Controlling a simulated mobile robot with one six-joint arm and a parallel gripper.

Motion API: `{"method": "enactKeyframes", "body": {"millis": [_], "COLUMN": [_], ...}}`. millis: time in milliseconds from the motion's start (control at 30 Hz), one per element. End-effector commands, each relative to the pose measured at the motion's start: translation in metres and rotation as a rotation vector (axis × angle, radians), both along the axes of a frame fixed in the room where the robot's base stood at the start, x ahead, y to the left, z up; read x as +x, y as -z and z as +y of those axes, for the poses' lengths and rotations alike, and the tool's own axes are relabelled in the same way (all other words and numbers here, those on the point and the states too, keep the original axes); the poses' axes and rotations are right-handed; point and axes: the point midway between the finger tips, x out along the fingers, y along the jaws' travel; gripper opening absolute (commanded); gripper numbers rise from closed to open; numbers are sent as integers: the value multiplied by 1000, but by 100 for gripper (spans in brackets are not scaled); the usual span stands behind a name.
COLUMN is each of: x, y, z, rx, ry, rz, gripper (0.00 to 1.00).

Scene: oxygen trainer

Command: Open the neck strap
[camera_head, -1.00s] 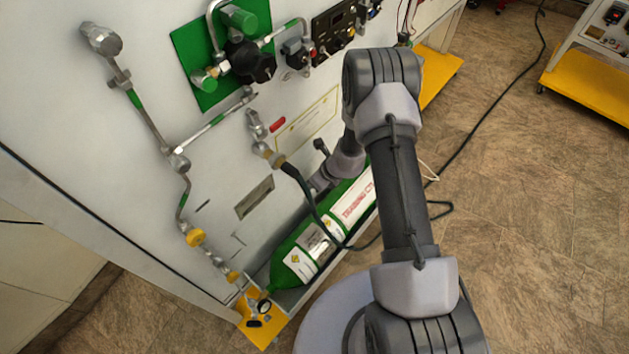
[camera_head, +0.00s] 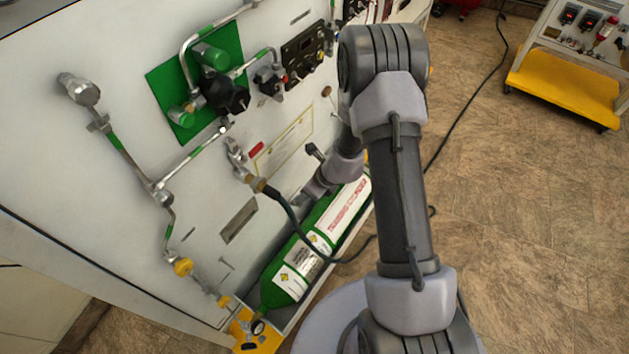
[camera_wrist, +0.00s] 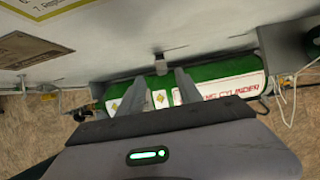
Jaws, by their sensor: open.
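The green training cylinder (camera_head: 270,291) lies in a tray along the foot of the white panel. In the wrist view the cylinder (camera_wrist: 222,68) runs across the middle, with white labels. I cannot make out the neck strap for certain; a small grey tab (camera_wrist: 171,64) shows at the panel's lower edge, in front of the cylinder. My gripper (camera_wrist: 158,90) is open, its two fingers pointing toward the cylinder, with nothing seen between them. In the head view my gripper (camera_head: 312,188) is beside the panel above the cylinder, partly hidden by my arm.
A dark hose (camera_head: 296,222) hangs from a panel fitting across the cylinder. A yellow end plate (camera_head: 262,337) stands at the tray's near end. Pipes and a regulator (camera_head: 226,94) stick out of the panel (camera_head: 70,165). Open brown floor (camera_head: 520,220) lies to the right.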

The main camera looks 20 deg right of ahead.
Motion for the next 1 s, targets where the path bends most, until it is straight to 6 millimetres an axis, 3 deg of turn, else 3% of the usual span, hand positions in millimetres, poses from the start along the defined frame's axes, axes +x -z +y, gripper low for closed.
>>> {"method": "enactKeyframes", "body": {"millis": [33, 100, 300, 833, 867, 933, 967, 1000], "x": [-5, -12, -24, -25, -22, -12, -9, -6], "y": [-19, -35, -63, -69, -77, -112, -136, -173], "z": [-5, -10, -18, -18, -16, -4, 4, 17], "rx": [-1, 0, 0, -2, -7, -31, -50, -85], "ry": [2, 2, 0, -13, -34, -146, -223, -349], "rz": [-3, -2, -1, -9, -23, -98, -145, -218], "gripper": [42, 42, 42, 42, 42, 42, 42, 42]}}
